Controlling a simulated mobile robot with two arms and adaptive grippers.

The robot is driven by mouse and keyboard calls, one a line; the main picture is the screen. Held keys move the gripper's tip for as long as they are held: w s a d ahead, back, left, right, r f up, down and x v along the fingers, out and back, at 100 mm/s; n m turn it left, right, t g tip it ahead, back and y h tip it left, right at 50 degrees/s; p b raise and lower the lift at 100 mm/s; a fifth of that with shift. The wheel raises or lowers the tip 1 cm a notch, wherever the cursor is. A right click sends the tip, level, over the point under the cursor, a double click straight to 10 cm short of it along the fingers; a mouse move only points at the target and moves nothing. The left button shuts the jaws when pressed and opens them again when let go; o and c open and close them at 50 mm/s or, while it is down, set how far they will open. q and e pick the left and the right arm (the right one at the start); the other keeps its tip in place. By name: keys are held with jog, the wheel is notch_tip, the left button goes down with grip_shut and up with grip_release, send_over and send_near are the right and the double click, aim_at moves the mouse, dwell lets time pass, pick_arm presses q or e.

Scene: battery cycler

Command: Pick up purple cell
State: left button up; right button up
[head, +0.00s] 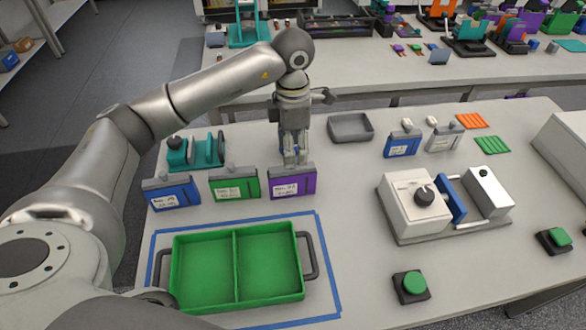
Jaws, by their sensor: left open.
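The purple cell (292,184) stands upright on the table in the head view, with a white label on its front and a grey top. It is the rightmost of three cells in a row, beside a green cell (234,183) and a blue cell (172,193). My left gripper (296,158) points down just behind and above the purple cell's top, its fingers open. I cannot tell whether the fingertips touch the cell. My right gripper is not in view.
A green two-compartment tray (236,305) lies inside a blue tape outline in front of the cells. A teal fixture (205,152) stands behind at left. A grey bin (351,127), a white device with a knob (412,205) and a green button (412,285) are to the right.

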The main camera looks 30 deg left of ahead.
aim_at(292, 174)
pick_arm(q)
jog(key=f, duration=0.1)
jog(key=s+f+p, duration=0.1)
jog(key=f, duration=0.1)
jog(key=shift+d+f, duration=0.15)
jog(key=shift+f, duration=0.15)
jog(key=shift+w+f, duration=0.2)
jog(key=shift+f, duration=0.4)
jog(key=f+p, duration=0.1)
jog(key=f, duration=0.1)
jog(key=f+p, duration=0.1)
jog(key=f, duration=0.1)
jog(key=shift+w+a+f+p, duration=0.15)
jog(key=shift+a+p, duration=0.05)
jog(key=shift+p, duration=0.15)
jog(key=shift+f, duration=0.35)
jog(key=shift+c, duration=0.6)
jog(key=c, duration=1)
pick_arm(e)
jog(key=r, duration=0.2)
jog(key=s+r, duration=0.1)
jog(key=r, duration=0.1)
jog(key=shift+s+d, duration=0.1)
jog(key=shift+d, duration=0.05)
pick_arm(q)
jog(key=shift+w, duration=0.1)
